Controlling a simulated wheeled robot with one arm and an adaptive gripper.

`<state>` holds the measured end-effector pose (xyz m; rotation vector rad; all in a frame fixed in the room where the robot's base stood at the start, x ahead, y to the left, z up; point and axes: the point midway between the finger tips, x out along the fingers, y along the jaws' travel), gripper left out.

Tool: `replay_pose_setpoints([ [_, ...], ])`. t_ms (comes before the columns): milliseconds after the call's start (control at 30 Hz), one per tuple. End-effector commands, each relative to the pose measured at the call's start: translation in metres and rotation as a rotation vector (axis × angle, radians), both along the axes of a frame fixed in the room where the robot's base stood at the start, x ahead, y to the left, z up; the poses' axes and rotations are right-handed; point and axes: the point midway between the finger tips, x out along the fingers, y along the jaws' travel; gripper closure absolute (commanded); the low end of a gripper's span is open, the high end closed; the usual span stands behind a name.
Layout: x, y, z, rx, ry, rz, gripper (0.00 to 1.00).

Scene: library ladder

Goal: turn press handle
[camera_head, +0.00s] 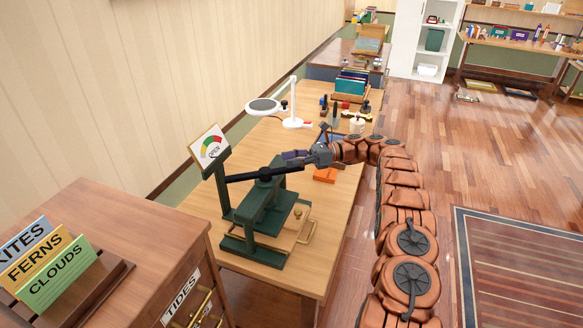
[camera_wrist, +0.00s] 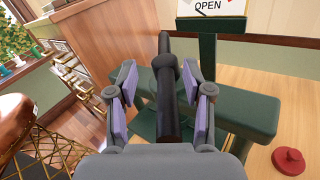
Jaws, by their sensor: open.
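The dark green press (camera_head: 266,205) stands on the wooden table. Its black handle bar (camera_head: 250,175) runs roughly level across the top, with its right end close to my gripper (camera_head: 291,156). In the wrist view, the black handle (camera_wrist: 168,105) with its thicker collar lies between the two purple-padded fingers of my gripper (camera_wrist: 162,72). The fingers are spread, with a visible gap on each side of the bar. I cannot tell how deep the bar sits between them. A gauge sign (camera_head: 209,147) stands at the press's left; its word OPEN also shows in the wrist view (camera_wrist: 208,6).
A white lamp (camera_head: 290,115) and several small items stand farther back on the table (camera_head: 310,255). A wooden cabinet (camera_head: 140,222) with label cards is at the near left. A red knob (camera_wrist: 289,160) shows in the wrist view. Floor (camera_head: 440,150) to the right is open.

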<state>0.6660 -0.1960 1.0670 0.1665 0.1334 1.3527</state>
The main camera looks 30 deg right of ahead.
Motion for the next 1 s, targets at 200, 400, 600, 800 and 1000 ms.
replay_pose_setpoints([
  [200,0.0,0.0,0.039,-0.004,-0.003,0.001,0.49],
  [400,0.0,0.0,0.058,-0.002,-0.004,0.0,0.49],
  [600,0.0,0.0,0.062,0.0,-0.002,0.0,0.49],
  [800,0.0,0.0,0.062,-0.001,-0.002,0.0,0.54],
  [1000,0.004,0.013,0.063,-0.038,0.0,0.006,0.74],
])
